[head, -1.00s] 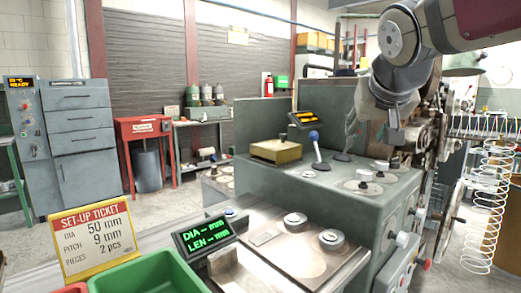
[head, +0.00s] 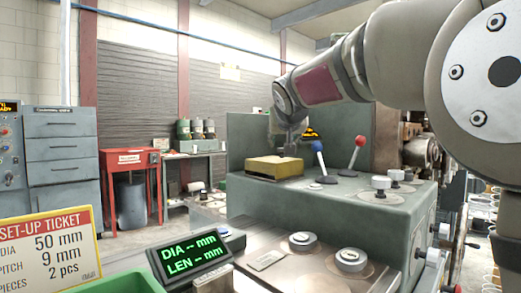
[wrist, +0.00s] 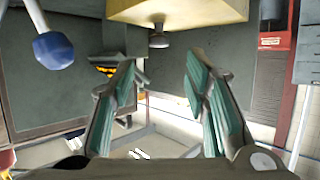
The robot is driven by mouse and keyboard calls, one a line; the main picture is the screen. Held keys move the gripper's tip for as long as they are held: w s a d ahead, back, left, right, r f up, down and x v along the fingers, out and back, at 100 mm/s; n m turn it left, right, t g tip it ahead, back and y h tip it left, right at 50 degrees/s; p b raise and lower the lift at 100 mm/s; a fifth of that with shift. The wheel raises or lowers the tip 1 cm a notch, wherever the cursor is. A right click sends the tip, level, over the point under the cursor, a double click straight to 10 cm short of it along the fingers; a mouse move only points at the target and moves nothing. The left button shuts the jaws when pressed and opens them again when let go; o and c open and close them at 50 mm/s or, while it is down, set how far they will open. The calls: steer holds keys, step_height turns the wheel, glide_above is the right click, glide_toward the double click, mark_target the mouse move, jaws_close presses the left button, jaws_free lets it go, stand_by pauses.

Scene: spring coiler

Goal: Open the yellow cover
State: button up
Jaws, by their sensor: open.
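The yellow cover (head: 274,167) is a low, box-like lid lying flat and closed on top of the green machine (head: 330,225). It also fills the top of the wrist view (wrist: 178,10). A small metal knob (wrist: 158,38) shows at its edge there. My gripper (head: 290,148) is just above the far side of the cover in the head view, partly blurred into the background. In the wrist view my gripper (wrist: 159,62) has its two green-padded fingers apart, with nothing between them. The knob appears just beyond the fingertips, roughly centred in the gap; I cannot tell whether they touch.
A blue-knobbed lever (head: 318,147) stands close to the right of the cover, also in the wrist view (wrist: 54,50). A red-knobbed lever (head: 360,141) stands farther right. A display (head: 190,255) and round dials (head: 302,240) are in front.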

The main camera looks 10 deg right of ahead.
steer(key=x, duration=0.8)
steer(key=shift+w+d+f, duration=0.15)
steer(key=shift+w+f, duration=0.05)
steer(key=shift+w, duration=0.15)
steer(key=shift+c, duration=0.2)
jaws_close()
